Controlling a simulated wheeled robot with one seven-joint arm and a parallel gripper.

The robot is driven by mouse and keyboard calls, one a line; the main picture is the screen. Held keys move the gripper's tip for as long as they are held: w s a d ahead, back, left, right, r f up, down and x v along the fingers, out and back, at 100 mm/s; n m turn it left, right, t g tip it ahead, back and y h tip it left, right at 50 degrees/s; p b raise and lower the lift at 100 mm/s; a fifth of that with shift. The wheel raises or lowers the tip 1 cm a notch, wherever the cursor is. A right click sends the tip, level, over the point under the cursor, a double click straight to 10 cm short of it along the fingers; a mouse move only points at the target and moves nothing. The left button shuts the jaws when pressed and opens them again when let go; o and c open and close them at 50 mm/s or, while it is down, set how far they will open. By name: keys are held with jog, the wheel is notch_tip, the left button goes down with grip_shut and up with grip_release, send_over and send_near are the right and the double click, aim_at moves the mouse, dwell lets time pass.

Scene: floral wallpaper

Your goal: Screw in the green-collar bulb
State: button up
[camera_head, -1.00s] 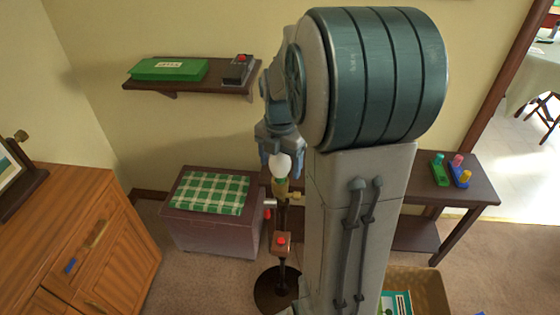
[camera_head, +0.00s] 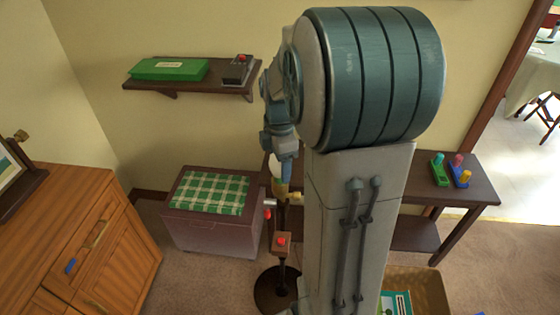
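The white bulb (camera_head: 277,175) sits upright at the top of a dark lamp stand, just left of my arm's column. The brass-yellow socket area (camera_head: 281,189) shows below it; a green collar cannot be made out clearly now. My gripper (camera_head: 284,170) points down over the bulb. It is seen nearly edge-on, with one blue finger in front of the bulb's right side. The other finger is hidden, so the grip on the bulb cannot be judged. The stand's round dark base (camera_head: 275,292) rests on the carpet.
A red button (camera_head: 281,239) sits on the stand. A chest with a green checked cushion (camera_head: 208,192) is left of it. A wall shelf (camera_head: 190,87) holds a green box (camera_head: 169,69) and a button box (camera_head: 237,69). A side table (camera_head: 472,190) stands right.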

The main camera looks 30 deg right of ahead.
jog(key=shift+o, duration=0.3)
notch_tip(320, 180, up, 14)
jog(key=shift+b, duration=0.4)
jog(key=s+a+f+m+t, duration=0.1)
jog(key=s+a+f+m, duration=0.4)
jog(key=s+m, duration=0.2)
jog(key=s+a+f+m+t, duration=0.2)
jog(key=s+a+f+m, duration=0.2)
jog(key=m, duration=0.5)
jog(key=shift+s+a+f, duration=0.35)
jog(key=shift+s+a, duration=0.75)
jog(key=shift+s, duration=0.55)
